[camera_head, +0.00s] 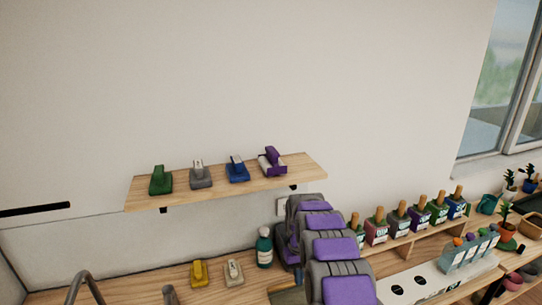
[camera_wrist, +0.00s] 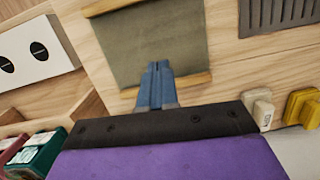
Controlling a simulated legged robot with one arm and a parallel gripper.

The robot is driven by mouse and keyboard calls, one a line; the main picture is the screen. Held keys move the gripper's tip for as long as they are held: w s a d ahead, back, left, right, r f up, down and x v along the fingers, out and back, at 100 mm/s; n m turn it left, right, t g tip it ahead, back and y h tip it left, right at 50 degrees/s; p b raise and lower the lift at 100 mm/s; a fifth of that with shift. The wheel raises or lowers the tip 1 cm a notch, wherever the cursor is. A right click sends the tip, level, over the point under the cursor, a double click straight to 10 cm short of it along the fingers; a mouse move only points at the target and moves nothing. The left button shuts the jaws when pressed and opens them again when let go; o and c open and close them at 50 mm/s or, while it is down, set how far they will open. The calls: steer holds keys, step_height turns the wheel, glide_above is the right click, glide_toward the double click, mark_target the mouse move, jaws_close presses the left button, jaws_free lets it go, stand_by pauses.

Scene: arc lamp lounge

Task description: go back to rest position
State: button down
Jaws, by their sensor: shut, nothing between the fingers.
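My gripper (camera_wrist: 157,85) shows in the wrist view as two blue-grey fingers pressed together, with nothing between them. It points over a wooden surface, and its tips overlap the lower part of a grey-green panel (camera_wrist: 150,38) with wooden edge strips. I cannot tell the gap between the tips and that panel. In the head view my purple and grey arm reaches out over the counter from the lower middle, and the gripper itself is hidden behind it.
A wooden wall shelf (camera_head: 226,186) left of my arm holds green, grey, blue and purple items. On the counter (camera_head: 145,286), a yellow item (camera_head: 199,273), a cream item (camera_head: 234,272) and a teal bottle (camera_head: 264,248) stand left of my arm. Right are wood-topped containers (camera_head: 400,222) and a white panel (camera_head: 408,289).

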steer(key=s+d+r+m+b, duration=0.1)
steer(key=s+r, duration=0.7)
steer(key=s, duration=0.3)
steer(key=s+d+r, duration=0.2)
steer(key=s+r, duration=0.7)
steer(key=s, duration=0.1)
steer(key=s+d+m+b, duration=0.1)
steer(key=s, duration=2.5)
steer(key=shift+s+d+f+m, duration=0.2)
steer(key=shift+s+f+m, duration=0.1)
steer(key=shift+m, duration=0.1)
